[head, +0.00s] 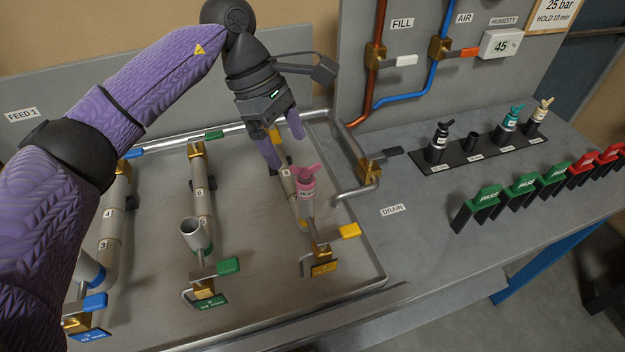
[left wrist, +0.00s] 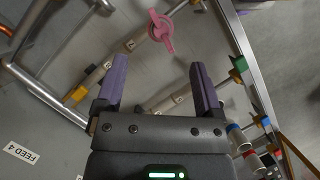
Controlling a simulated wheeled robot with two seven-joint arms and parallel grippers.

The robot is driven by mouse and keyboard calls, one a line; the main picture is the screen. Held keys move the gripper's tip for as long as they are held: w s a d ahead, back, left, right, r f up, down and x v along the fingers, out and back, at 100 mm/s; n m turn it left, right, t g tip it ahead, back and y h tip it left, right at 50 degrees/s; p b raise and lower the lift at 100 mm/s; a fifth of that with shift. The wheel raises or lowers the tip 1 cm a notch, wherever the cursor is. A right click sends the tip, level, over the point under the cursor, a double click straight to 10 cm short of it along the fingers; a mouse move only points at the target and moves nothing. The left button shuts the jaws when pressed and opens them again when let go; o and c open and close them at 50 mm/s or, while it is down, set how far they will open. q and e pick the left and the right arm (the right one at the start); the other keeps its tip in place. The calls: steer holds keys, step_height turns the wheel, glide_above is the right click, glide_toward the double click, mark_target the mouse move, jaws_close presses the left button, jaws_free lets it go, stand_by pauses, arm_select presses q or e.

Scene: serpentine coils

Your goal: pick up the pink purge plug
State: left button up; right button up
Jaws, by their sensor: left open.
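The pink purge plug (head: 304,180) has a winged top and stands upright on the end of the pipe with the yellow valve handle. In the left wrist view the pink plug (left wrist: 160,30) lies ahead of the fingertips, roughly between their lines. My left gripper (head: 282,145) is open, with purple fingers pointing down, just behind and above the plug in the head view. Its open fingers also show in the left wrist view (left wrist: 158,78), with nothing between them. My right gripper is in neither view.
A black rack (head: 478,151) at the right holds black, teal and cream plugs, with one empty-looking holder. Green and red tags (head: 520,185) stand near the bench edge. An open pipe end (head: 193,232) rises left of the plug. A yellow-handled valve (head: 322,245) sits below it.

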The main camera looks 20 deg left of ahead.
mark_target(300, 168)
arm_select(q)
steer(key=shift+s+d+f, duration=0.25)
steer(key=shift+d+f, duration=0.1)
steer(key=shift+f, duration=0.25)
steer(key=shift+s+d+f, duration=0.2)
steer(key=shift+d+f, duration=0.1)
steer(key=shift+f, duration=0.25)
steer(key=x, duration=0.5)
steer(key=shift+w, duration=0.3)
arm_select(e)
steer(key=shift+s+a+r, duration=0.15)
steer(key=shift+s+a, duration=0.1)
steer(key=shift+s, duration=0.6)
arm_select(q)
steer(key=shift+r, duration=0.1)
jaws_close()
